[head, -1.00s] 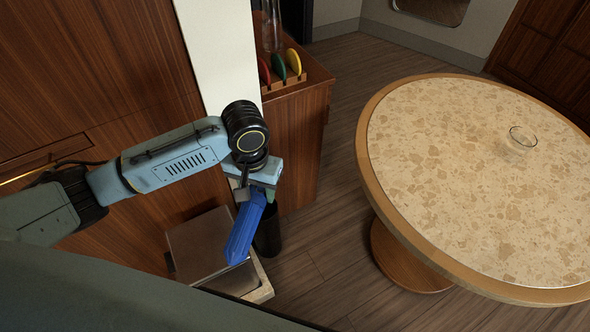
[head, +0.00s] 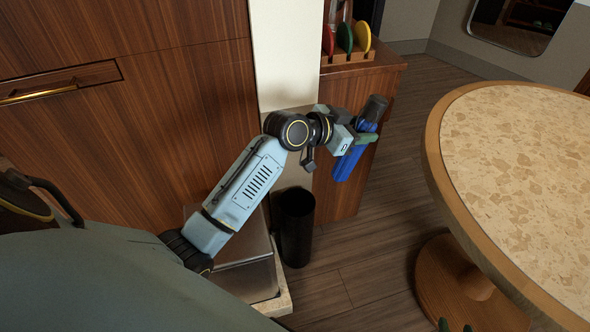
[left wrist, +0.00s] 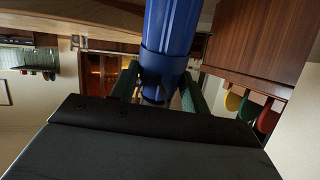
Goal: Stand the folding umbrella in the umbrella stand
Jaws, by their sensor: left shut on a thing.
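The folding umbrella (head: 347,164) is blue with a dark end (head: 374,106). My left gripper (head: 362,138) is shut around it and holds it in the air, tilted, dark end up and blue end down. In the left wrist view, the umbrella (left wrist: 170,35) is between the green fingers. The umbrella stand (head: 294,230) is a black upright cylinder on the floor, below and left of the umbrella. Its inside is dark.
A metal-topped bin or box (head: 243,279) stands left of the umbrella stand, beside the wooden cabinet wall (head: 130,130). A wooden counter (head: 340,190) with a rack of coloured plates (head: 345,38) is behind the umbrella. A round table (head: 520,180) fills the right. Floor between is clear.

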